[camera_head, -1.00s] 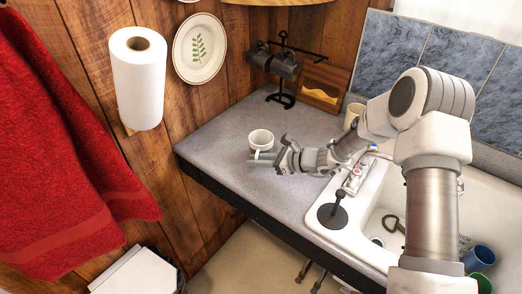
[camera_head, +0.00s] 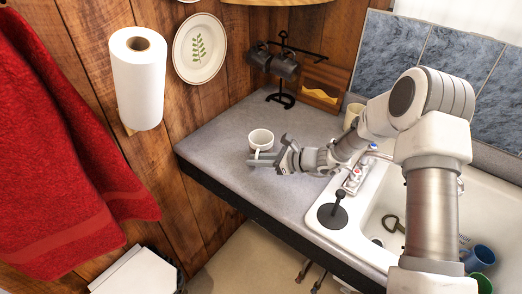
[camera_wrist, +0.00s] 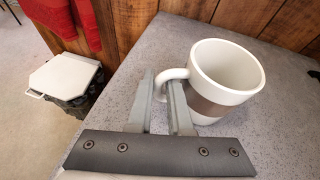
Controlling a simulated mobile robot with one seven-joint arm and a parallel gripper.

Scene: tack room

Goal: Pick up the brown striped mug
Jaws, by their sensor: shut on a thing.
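The brown striped mug (camera_wrist: 225,85) is white with a brown band around its side. It stands upright on the grey counter and also shows in the head view (camera_head: 261,139). Its handle points left in the wrist view, toward my gripper (camera_wrist: 163,92). One finger lies on each side of the handle, and the jaws are shut on it. In the head view my gripper (camera_head: 266,160) sits at the near side of the mug. The mug's base looks to be resting on the counter.
A black mug stand (camera_head: 282,75) with dark mugs is at the back of the counter (camera_head: 222,131). A cream cup (camera_head: 352,115) stands beside my arm. The sink (camera_head: 382,205) is to the right, with blue and green cups. The counter left of the mug is clear.

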